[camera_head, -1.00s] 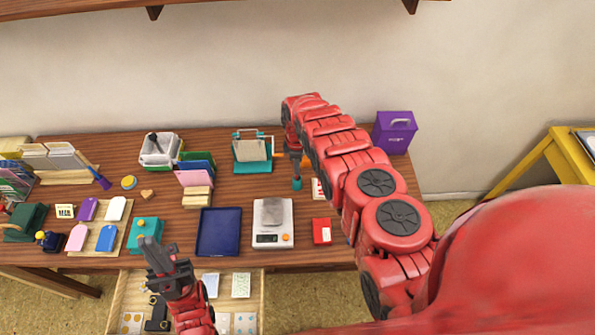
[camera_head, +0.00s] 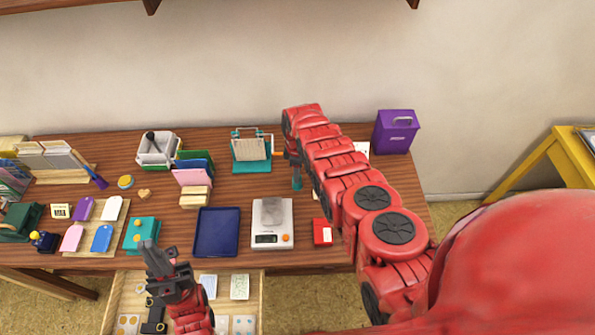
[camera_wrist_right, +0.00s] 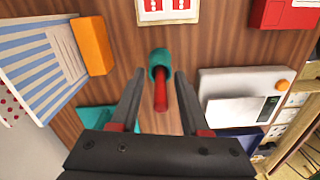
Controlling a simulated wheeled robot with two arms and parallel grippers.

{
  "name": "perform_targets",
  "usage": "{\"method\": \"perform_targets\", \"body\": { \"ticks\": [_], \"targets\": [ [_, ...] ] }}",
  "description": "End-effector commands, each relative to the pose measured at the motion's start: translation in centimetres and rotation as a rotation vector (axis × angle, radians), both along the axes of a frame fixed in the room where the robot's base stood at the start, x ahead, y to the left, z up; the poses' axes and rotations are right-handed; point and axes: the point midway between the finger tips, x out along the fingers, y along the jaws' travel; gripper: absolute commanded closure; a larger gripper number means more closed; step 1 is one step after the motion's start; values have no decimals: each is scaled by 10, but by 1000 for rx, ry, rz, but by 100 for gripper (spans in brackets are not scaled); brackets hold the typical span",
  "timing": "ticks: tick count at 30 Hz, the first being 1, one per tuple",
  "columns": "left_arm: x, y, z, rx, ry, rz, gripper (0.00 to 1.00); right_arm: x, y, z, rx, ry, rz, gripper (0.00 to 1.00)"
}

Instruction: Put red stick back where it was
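The red stick (camera_wrist_right: 161,95) shows in the right wrist view, with a teal round piece (camera_wrist_right: 160,63) at its far end. My right gripper (camera_wrist_right: 159,73) is open, with one finger on each side of the stick and a visible gap on both sides. In the head view the teal piece (camera_head: 297,183) shows just below my right gripper (camera_head: 294,159), and the arm partly hides this area. My left gripper (camera_head: 160,248) is at the front left over the open drawer; its fingers look apart and empty.
A kitchen scale (camera_head: 272,224), blue tray (camera_head: 217,232) and red box (camera_head: 322,232) stand at the table's front. A teal stand (camera_head: 252,166) is left of my right gripper. A purple box (camera_head: 396,132) stands at the back right. An orange block (camera_wrist_right: 91,45) shows in the wrist view.

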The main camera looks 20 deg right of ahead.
Motion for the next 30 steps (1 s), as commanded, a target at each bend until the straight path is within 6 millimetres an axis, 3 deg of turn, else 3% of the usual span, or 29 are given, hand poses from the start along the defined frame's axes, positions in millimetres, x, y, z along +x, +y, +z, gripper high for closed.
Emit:
{"method": "perform_targets", "body": {
  "ticks": [8, 16, 18, 25, 30],
  "targets": [
    [0, 0, 5, 0, 0, 0, 100, 0, 0, 5, 0, 0, 0, 54],
    [0, 0, 38, 0, 0, 0, 100, 1, 0, 45, 0, -1, 0, 54],
    [0, 0, 29, 0, 0, 0, 100, 1, 0, 43, 0, 1, 0, 54],
    [0, 0, 29, 0, 0, 0, 100, 0, 0, 67, 0, -1, 0, 54],
    [0, 0, 16, 0, 0, 0, 100, 2, 0, 88, -1, -2, 0, 54]
  ]
}}
